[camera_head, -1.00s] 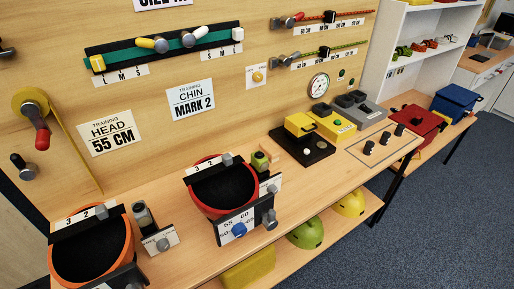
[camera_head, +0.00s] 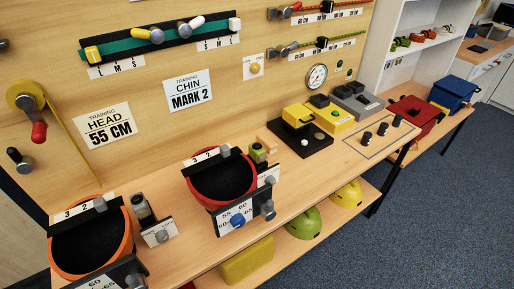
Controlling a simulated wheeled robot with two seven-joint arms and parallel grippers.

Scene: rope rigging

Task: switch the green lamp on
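A small round green lamp (camera_head: 339,64) sits on the wooden wall panel just right of the round white gauge (camera_head: 317,76). It is too small to tell whether it is lit. A white plate with a yellow knob (camera_head: 254,68) is on the same panel, left of the gauge; its small lettering is not readable. Neither of my grippers shows in the head view.
On the bench stand a red-rimmed helmet (camera_head: 222,180), an orange-rimmed helmet (camera_head: 130,240), a yellow box on a black base (camera_head: 299,114) and several dark knobs (camera_head: 367,138). A red bin (camera_head: 415,115) stands farther right. The floor (camera_head: 440,210) right of the bench is clear.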

